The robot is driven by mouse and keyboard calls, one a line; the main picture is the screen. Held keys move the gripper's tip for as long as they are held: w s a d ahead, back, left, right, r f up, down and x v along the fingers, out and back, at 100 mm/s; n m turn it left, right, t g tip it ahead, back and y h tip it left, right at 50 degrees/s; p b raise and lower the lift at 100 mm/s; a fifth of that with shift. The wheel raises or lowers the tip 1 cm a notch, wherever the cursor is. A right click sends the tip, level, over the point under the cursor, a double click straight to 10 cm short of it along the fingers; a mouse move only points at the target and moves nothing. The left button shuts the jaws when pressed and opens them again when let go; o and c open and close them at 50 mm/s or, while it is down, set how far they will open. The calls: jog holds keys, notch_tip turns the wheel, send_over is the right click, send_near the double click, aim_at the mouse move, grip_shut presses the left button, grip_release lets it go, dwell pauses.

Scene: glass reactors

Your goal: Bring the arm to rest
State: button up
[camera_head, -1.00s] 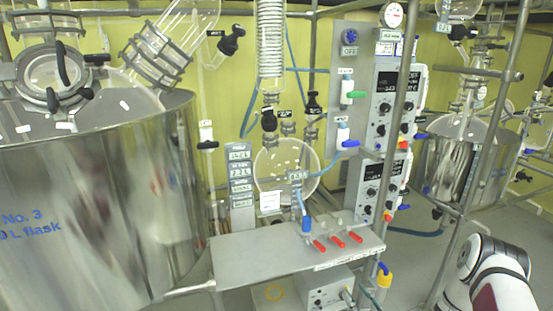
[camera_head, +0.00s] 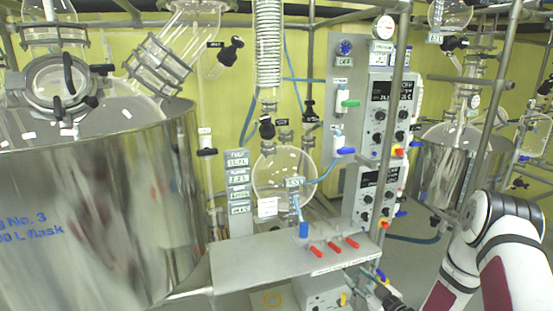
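My arm (camera_head: 510,245), white and dark red with a dark joint, is bent at the lower right, in front of the right-hand reactor. A small dark shape (camera_head: 388,298) at the bottom edge, right of the steel shelf, seems to be part of my gripper. Its fingers cannot be made out, so I cannot tell whether it is open or shut or holds anything.
A large steel vessel (camera_head: 100,215) fills the left. A steel shelf (camera_head: 250,265) with red-handled valves (camera_head: 334,247) juts out in the middle. A round glass flask (camera_head: 285,172) hangs behind it. Control boxes (camera_head: 380,115) and upright pipes stand beside my arm.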

jog(key=w+d+r+g+h, duration=0.1)
jog(key=w+r+h, duration=0.1)
jog(key=r, duration=0.6)
jog(key=w+d+r+g+h, duration=0.1)
jog(key=r+g+h, duration=0.1)
jog(key=r, duration=0.5)
jog(key=s+r+m+g+h, duration=0.25)
jog(key=s+r, duration=0.45)
jog(key=r, duration=0.6)
jog(key=s+a+r+m+g+h, duration=0.1)
jog(key=s+a+r+m, duration=0.1)
jog(key=s+r, duration=0.35)
jog(key=s+a+r+m+g+h, duration=0.1)
jog(key=s+r, duration=0.2)
jog(key=s, duration=0.6)
jog(key=s+a+m+g+y, duration=0.1)
jog(key=s+a, duration=0.1)
jog(key=s, duration=0.7)
jog(key=s+a+m+g+y, duration=0.1)
jog(key=s+a, duration=0.2)
jog(key=s, duration=0.6)
jog(key=shift+s+a+r, duration=0.25)
jog(key=shift+r, duration=0.15)
